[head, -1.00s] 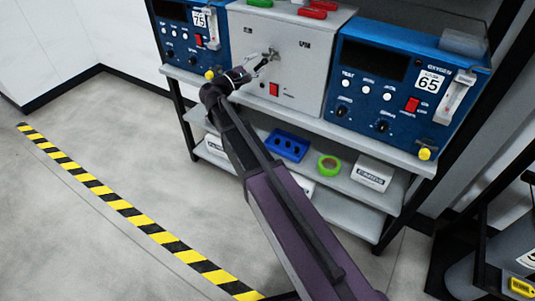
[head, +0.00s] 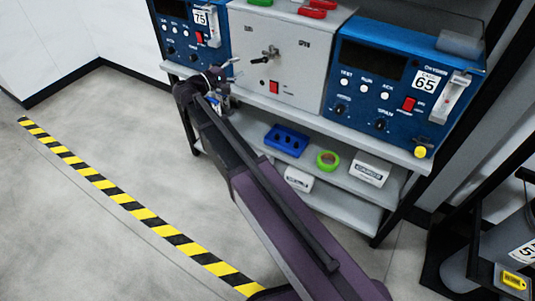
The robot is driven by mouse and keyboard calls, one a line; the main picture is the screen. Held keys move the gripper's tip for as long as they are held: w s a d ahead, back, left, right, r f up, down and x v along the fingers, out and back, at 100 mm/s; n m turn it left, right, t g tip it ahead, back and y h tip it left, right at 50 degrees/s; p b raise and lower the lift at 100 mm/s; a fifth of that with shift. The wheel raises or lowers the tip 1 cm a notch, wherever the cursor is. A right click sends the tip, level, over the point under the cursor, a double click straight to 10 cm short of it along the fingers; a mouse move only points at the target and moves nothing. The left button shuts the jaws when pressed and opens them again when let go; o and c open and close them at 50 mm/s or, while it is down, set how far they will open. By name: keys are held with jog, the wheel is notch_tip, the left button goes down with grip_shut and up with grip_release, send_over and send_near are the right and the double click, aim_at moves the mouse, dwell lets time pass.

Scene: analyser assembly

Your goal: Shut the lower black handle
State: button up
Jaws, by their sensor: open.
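The black handle (head: 260,60) is small in the head view, on a metal fitting on the front of the grey box (head: 298,62). Its exact position is too small to tell. A second black part of the fitting shows just above it. My gripper (head: 235,67) is open and empty, to the left of and slightly below the handle, apart from it. My wrist hides part of the blue left-hand unit behind it.
A blue unit (head: 400,88) stands to the right of the grey box, another (head: 178,28) to the left. Lower shelves hold a blue block (head: 286,141), green tape (head: 327,160) and white boxes (head: 370,169).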

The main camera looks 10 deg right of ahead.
jog(key=f+b+v, duration=0.1)
jog(key=v, duration=0.5)
jog(key=s+d+f+m+g+y+b, duration=0.1)
jog(key=s+d+f+g+y+b, duration=0.1)
jog(key=f, duration=0.7)
jog(key=s+d+f+m+g+y+b, duration=0.1)
jog(key=s+d+f+y+b, duration=0.2)
jog(key=f, duration=0.7)
jog(key=s+d+f+m+g+y+b, duration=0.2)
jog(key=s+d+f+y+b, duration=0.1)
jog(key=s+d+f+b, duration=0.2)
notch_tip(320, 180, down, 4)
jog(key=d+b, duration=0.2)
jog(key=b, duration=0.2)
jog(key=shift+s+d+f+g+y, duration=0.2)
jog(key=shift+s+d+g+y, duration=0.1)
jog(key=shift+s, duration=0.1)
jog(key=s+f+m+g+y, duration=0.1)
jog(key=s+f+m+y, duration=0.1)
jog(key=s+f+y, duration=0.3)
jog(key=s+y, duration=0.3)
jog(key=s, duration=0.4)
jog(key=shift+f+m+g+y, duration=0.15)
jog(key=shift+m+g+y, duration=0.25)
